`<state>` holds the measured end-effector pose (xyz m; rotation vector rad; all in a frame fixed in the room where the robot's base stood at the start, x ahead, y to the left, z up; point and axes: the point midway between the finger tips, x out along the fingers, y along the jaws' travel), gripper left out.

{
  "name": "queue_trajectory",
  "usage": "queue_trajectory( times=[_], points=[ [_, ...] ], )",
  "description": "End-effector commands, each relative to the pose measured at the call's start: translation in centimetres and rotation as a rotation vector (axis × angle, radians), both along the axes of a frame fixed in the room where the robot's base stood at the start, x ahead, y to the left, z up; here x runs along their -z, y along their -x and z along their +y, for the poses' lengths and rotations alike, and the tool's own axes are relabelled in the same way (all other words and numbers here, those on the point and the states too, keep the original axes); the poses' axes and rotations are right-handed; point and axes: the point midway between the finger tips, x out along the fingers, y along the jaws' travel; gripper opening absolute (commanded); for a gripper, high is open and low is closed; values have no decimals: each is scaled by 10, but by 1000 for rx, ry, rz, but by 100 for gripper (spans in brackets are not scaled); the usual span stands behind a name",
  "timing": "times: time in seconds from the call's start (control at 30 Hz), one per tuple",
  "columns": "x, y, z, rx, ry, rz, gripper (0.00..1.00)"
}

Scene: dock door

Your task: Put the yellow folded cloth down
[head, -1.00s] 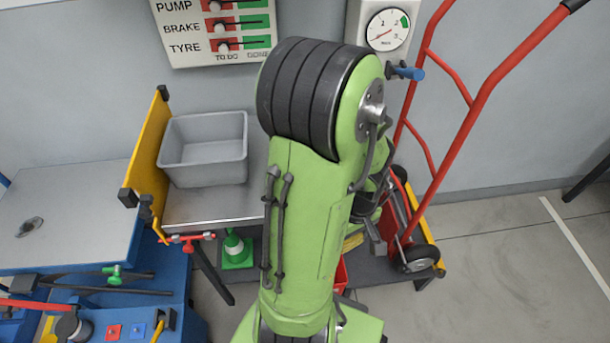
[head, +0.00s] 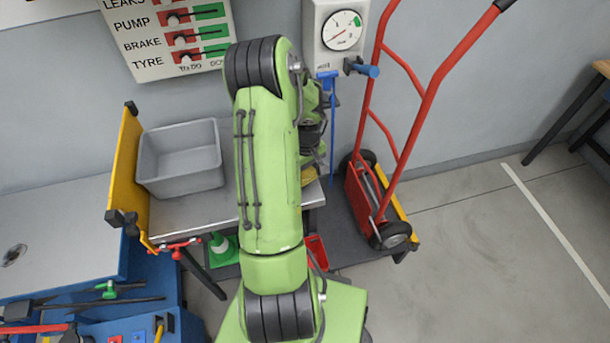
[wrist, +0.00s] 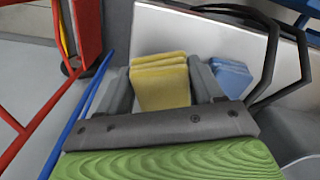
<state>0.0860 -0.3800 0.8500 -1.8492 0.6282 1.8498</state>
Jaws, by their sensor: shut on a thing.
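In the wrist view the yellow folded cloth (wrist: 160,82) is a layered pad between the two grey fingers of my gripper (wrist: 162,88). My gripper is shut on it. Whether the cloth touches anything below cannot be told. A blue folded cloth (wrist: 232,77) lies just right of the right finger. In the head view my green arm hides most of my gripper. A small patch of yellow shows beside the arm above the steel bench (head: 195,215), but I cannot tell if it is the cloth.
A grey bin (head: 180,183) stands on the bench beside a yellow side panel (head: 128,170). A red hand truck (head: 425,105) stands right of the bench, and a gauge box (head: 338,38) is on the wall. Open floor lies at the right.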

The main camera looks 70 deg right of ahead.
Motion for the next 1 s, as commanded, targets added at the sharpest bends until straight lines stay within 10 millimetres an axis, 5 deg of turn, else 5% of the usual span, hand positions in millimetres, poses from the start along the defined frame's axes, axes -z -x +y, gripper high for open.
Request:
queue_trajectory(
  times=[0.1,0.3,0.63,0.67,0.7,0.8,1.0],
  points=[
    [2,-6,-10,-1,-1,-1,31],
    [37,-5,-8,1,-3,0,31],
    [40,-5,-8,0,0,0,31],
    [39,-5,-8,0,-1,-1,71],
    [39,-5,-8,0,-1,-1,77],
    [38,-5,-8,0,0,0,92],
    [38,-5,-8,0,0,0,92]
  ],
)
